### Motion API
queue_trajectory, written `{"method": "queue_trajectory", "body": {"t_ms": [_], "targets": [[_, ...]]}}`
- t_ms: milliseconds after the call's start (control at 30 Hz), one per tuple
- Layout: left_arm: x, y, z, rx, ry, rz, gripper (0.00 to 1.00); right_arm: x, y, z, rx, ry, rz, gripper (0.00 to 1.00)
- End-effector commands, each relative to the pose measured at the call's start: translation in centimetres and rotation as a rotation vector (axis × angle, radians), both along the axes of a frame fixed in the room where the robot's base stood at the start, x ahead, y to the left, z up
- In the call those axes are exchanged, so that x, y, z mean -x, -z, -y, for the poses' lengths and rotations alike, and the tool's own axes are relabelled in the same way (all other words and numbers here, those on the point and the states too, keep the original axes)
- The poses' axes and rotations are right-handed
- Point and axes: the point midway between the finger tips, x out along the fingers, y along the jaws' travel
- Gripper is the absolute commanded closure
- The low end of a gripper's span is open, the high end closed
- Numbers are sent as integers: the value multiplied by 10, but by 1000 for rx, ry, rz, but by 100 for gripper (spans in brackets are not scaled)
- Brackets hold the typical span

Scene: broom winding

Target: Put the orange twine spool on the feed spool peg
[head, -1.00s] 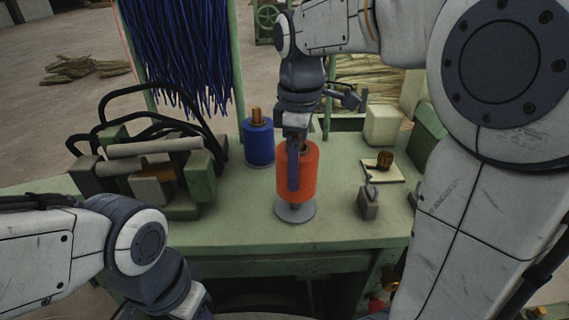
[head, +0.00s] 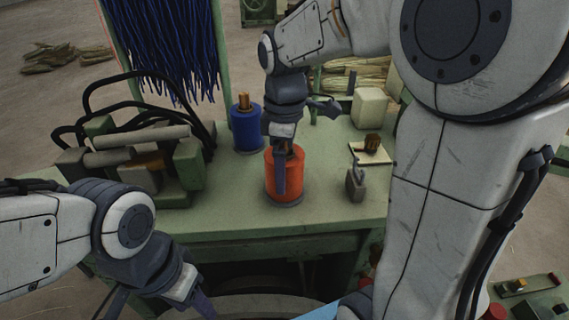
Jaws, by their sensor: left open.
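The orange twine spool (head: 294,178) stands upright at the middle of the green bench, right down at the grey disc (head: 287,203) of the feed spool peg. Only a thin rim of the disc shows below it. My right gripper (head: 281,172) reaches down from above, with one finger lying along the front of the spool. Its other finger is hidden behind the spool, and it appears shut on it. The peg itself is mostly hidden by the spool and gripper. My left gripper (head: 203,304) is open and empty at the bottom edge, partly cut off, in front of the bench.
A blue spool (head: 247,131) stands behind and left of the orange one. A clamp-like machine with black hoses (head: 137,157) fills the bench's left. A small grey bracket (head: 355,184) and a pale block (head: 369,108) are at the right. Blue strands (head: 167,50) hang behind.

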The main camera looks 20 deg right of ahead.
Motion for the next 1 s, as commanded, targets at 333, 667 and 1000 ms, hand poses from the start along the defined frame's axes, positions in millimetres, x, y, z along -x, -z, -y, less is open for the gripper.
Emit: {"method": "queue_trajectory", "body": {"t_ms": [333, 667, 1000], "targets": [[0, 5, 0, 0, -1, 0, 50, -2, -41, 0, 0, 0, 7, 0], [0, 11, 0, 0, -2, 0, 50, -1, -107, 0, -1, 0, 3, 0], [0, 11, 0, 0, -2, 0, 50, 0, -124, 0, 0, 0, 0, 0]]}}
